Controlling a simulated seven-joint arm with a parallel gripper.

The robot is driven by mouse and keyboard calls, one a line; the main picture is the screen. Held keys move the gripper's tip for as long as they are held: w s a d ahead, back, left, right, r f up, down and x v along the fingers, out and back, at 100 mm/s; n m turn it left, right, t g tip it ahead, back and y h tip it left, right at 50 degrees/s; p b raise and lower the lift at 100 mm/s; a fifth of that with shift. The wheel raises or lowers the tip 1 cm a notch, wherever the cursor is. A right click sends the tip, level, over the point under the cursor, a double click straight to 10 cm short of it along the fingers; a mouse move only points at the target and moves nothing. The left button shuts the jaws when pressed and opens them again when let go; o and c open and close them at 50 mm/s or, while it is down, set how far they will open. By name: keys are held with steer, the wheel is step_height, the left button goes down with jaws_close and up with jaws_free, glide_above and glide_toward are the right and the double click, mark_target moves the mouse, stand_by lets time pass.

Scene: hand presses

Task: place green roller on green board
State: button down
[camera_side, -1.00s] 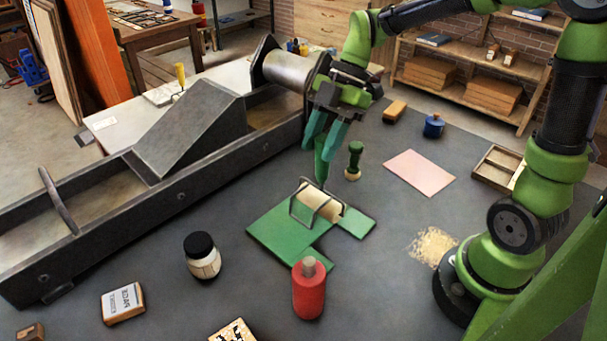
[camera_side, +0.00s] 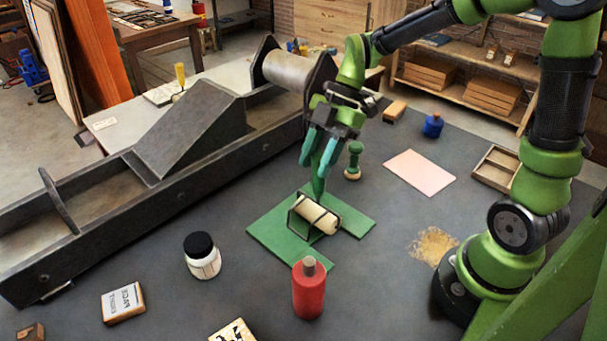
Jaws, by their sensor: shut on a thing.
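The green roller has a cream cylinder (camera_side: 314,214) in a dark wire frame and a green handle (camera_side: 318,186) pointing up. The green board (camera_side: 275,226) lies flat on the dark table and is L-shaped or notched at its front. My gripper (camera_side: 319,165) points down with its teal fingers shut on the handle above the board. The roller is over the middle of the board, its frame low and tilted. I cannot tell whether it touches the board.
A red bottle (camera_side: 308,290) stands just in front of the board. A green hand stamp (camera_side: 353,162) stands behind it. A black-lidded jar (camera_side: 202,257) is at left, a pink sheet (camera_side: 419,171) at right. The long press bed (camera_side: 150,200) borders the left.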

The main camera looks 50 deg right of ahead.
steer(key=shift+s+d+f, duration=0.1)
steer(key=shift+d+f, duration=0.05)
steer(key=shift+f, duration=0.45)
steer(key=c, duration=1)
jaws_free()
steer(key=o, duration=0.3)
steer(key=shift+r, duration=0.55)
steer(key=v, duration=1.2)
steer(key=s+a+f+m+t+h, duration=0.1)
steer(key=s+m, duration=0.4)
steer(key=m, duration=0.6)
steer(key=s+a+m+t+h, duration=0.1)
steer(key=s+m+t+h, duration=0.2)
steer(key=m, duration=0.8)
steer(key=s+t, duration=0.2)
steer(key=t, duration=0.1)
steer(key=shift+s+f, duration=0.15)
steer(key=shift+f, duration=0.25)
